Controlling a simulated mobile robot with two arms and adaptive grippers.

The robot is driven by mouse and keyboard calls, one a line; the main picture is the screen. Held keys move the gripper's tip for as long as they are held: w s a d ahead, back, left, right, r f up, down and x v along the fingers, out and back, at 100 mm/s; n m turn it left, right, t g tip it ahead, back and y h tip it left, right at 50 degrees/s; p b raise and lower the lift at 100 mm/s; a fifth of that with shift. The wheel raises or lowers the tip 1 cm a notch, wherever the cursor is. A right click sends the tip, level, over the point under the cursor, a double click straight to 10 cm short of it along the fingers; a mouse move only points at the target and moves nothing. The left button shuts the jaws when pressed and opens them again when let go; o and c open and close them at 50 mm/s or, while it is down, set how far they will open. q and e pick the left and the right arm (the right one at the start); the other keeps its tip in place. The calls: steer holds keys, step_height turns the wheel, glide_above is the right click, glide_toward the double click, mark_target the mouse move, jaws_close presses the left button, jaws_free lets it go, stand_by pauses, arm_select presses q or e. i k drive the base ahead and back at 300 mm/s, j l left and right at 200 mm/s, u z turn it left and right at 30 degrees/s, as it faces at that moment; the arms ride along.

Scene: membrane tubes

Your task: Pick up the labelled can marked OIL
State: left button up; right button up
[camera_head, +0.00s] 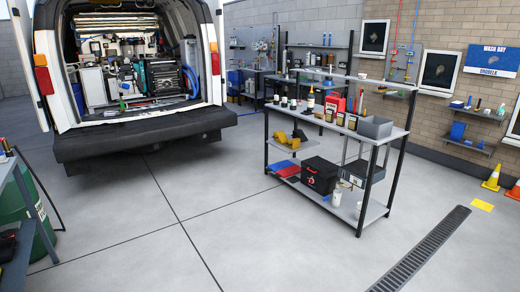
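I cannot read the word OIL on anything in the head view, so I cannot tell which thing is the labelled can. On the worktop of the metal rack (300,117) stand several small dark containers, a dark bottle with a pale label (311,99) and a red container (335,104), all too small to read. A white can-like container (336,197) stands on the rack's bottom shelf, and another white one is at its front right corner. Neither of my grippers is in view.
A van (140,135) with open rear doors is at the left. A green drum (22,215) and a shelf edge are at the lower left. A floor drain (420,252) and cones (492,178) are at the right. The floor in the middle is clear.

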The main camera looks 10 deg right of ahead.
mark_target(336, 197)
steer(key=i+j+u, duration=0.1)
steer(key=i+u, duration=0.2)
steer(key=i, duration=1.6)
